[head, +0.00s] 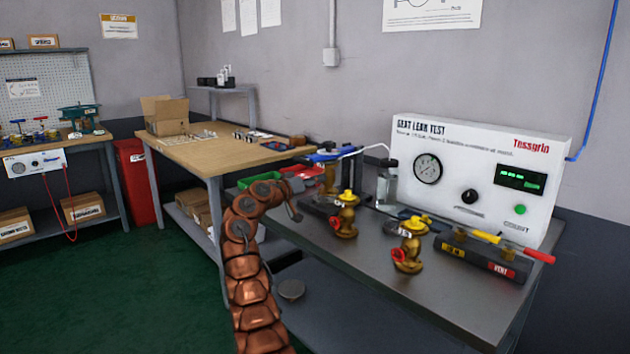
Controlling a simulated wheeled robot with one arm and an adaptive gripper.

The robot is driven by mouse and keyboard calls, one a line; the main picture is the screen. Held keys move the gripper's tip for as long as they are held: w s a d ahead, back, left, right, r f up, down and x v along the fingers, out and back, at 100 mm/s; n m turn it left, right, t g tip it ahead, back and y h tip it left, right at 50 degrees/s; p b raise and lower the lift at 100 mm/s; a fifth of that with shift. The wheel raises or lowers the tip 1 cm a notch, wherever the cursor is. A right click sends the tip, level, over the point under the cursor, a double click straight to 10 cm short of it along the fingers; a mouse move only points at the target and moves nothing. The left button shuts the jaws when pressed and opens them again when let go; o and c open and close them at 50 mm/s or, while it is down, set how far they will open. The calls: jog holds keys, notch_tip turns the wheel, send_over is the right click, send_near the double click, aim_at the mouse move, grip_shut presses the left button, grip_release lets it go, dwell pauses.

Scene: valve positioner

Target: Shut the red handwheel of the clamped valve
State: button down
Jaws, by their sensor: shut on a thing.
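My gripper (299,188) is at the end of my copper-coloured arm, at the left end of the steel test bench (390,288). Its jaws are small in the head view and partly hidden by my wrist.
The white seat leak test panel (478,172) stands at the back of the bench. A clear jar (387,185) is left of it. A black block (480,262) with a yellow and a red lever lies in front. A green tray (250,182) is beside my arm. Green floor is free at left.

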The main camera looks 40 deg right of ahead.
jog(key=c, duration=0.8)
grip_release()
jog(key=shift+o, duration=0.2)
jog(key=shift+a, duration=0.1)
jog(key=a, duration=1.1)
jog(key=shift+w+a, duration=0.15)
jog(key=shift+a, duration=0.25)
